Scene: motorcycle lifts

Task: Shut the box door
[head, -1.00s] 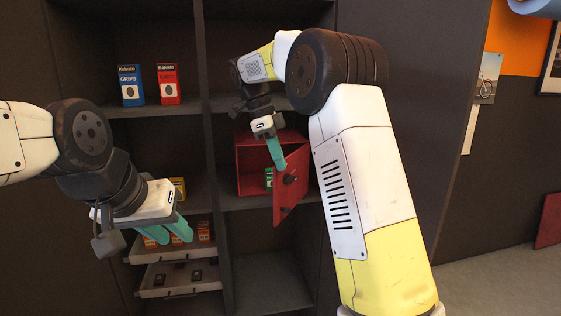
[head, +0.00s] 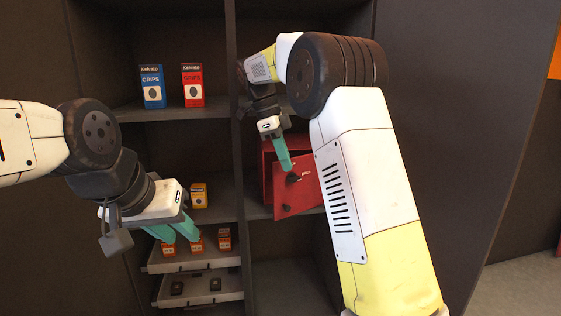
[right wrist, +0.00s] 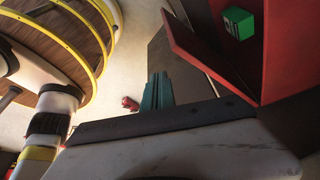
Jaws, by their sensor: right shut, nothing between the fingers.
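The red box (head: 267,160) stands on a middle shelf of the cabinet. Its red door (head: 305,187) is partly open, its free edge out to the left and covering most of the opening in the head view. In the right wrist view the door (right wrist: 204,48) stands away from the box, with a green carton (right wrist: 238,22) visible inside. My right gripper (head: 287,166) is shut and empty, its fingertips in front of the door's upper left part; I cannot tell whether they touch. My left gripper (head: 177,236) is open and empty, lower left, in front of small orange cartons.
A blue carton (head: 152,87) and a red carton (head: 193,85) stand on the upper shelf. A yellow carton (head: 198,196) stands lower. Two trays, the upper one (head: 215,260) holding orange cartons, stick out below my left gripper. A cabinet divider (head: 238,200) stands left of the box.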

